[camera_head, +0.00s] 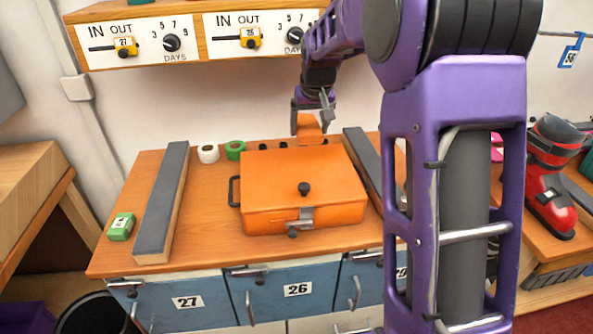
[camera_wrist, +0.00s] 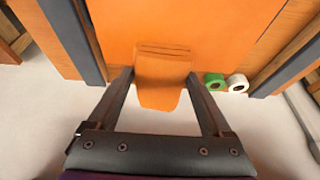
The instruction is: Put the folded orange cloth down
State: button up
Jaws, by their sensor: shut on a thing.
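My gripper (camera_head: 313,108) is shut on the folded orange cloth (camera_head: 309,130) and holds it above the back edge of the orange case on the bench. In the wrist view, the cloth (camera_wrist: 161,78) sits between the two fingers of my gripper (camera_wrist: 161,80), with fold lines at its far end. Beneath and beyond it is the orange case (camera_wrist: 200,25). In the head view, the closed orange case (camera_head: 270,185) has a black knob on its lid, a latch at its front and a black handle at its left.
Two long grey-topped bars (camera_head: 165,200) flank the case. White tape (camera_head: 208,153) and green tape (camera_head: 235,149) rolls stand behind it. A green box (camera_head: 121,227) is at the left. A shelf with IN/OUT panels (camera_head: 180,37) hangs above. Bare wood (camera_head: 210,240) shows left of the case.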

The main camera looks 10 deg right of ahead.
aim_at(298, 131)
jog(key=a+b, duration=0.1)
jog(key=b, duration=0.1)
jog(key=s+a, duration=0.1)
jog(key=shift+a+r+b, duration=0.35)
jog(key=shift+b, duration=0.05)
jog(key=shift+s+a+f, duration=0.1)
jog(key=shift+s+f, duration=0.05)
jog(key=shift+f, duration=0.05)
notch_tip(298, 131, down, 9)
jog(key=shift+b, duration=0.9)
jog(key=shift+f, duration=0.2)
jog(key=o, duration=1)
jog(key=shift+o, duration=0.2)
